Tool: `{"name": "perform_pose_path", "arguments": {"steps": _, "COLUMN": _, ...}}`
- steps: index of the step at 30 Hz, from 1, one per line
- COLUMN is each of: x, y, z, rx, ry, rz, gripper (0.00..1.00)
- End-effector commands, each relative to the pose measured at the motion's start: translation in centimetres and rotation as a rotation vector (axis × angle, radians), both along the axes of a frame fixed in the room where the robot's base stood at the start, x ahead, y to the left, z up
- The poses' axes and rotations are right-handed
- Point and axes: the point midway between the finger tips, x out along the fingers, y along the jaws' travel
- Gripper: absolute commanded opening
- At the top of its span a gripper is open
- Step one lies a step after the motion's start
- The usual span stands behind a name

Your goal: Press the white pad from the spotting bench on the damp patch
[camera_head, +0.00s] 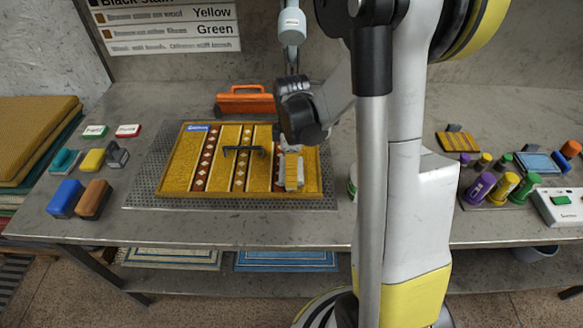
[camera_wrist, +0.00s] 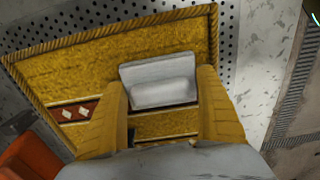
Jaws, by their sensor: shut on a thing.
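My gripper (camera_wrist: 162,82) is shut on the white pad (camera_wrist: 152,69), its two yellow fingers on either side of the pad's raised block. The pad is over the gold patterned rug (camera_wrist: 60,67), near the rug's edge. I cannot tell whether it touches the rug. In the head view my gripper (camera_head: 291,184) points down over the right part of the rug (camera_head: 220,187); the pad is hard to make out there. No damp patch can be made out; it may be hidden under the pad or gripper.
The rug lies on a perforated plate (camera_head: 141,190) on the grey bench (camera_head: 95,222). A black handle (camera_head: 243,150) is on the rug, and an orange tool (camera_head: 245,101) stands behind it. Brushes and blocks (camera_head: 66,197) are left; several bottles (camera_head: 500,188) are right.

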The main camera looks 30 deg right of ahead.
Motion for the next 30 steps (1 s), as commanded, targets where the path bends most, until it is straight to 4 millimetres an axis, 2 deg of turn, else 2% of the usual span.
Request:
{"name": "perform_pose_path", "arguments": {"steps": 8, "x": -0.1, "y": 0.0, "z": 0.4, "rx": 0.001, "ry": 0.001, "rz": 0.000, "gripper": 0.57}}
{"name": "perform_pose_path", "arguments": {"steps": 30, "x": 0.0, "y": 0.0, "z": 6.1, "rx": 0.000, "ry": 0.000, "rz": 0.000, "gripper": 0.57}}
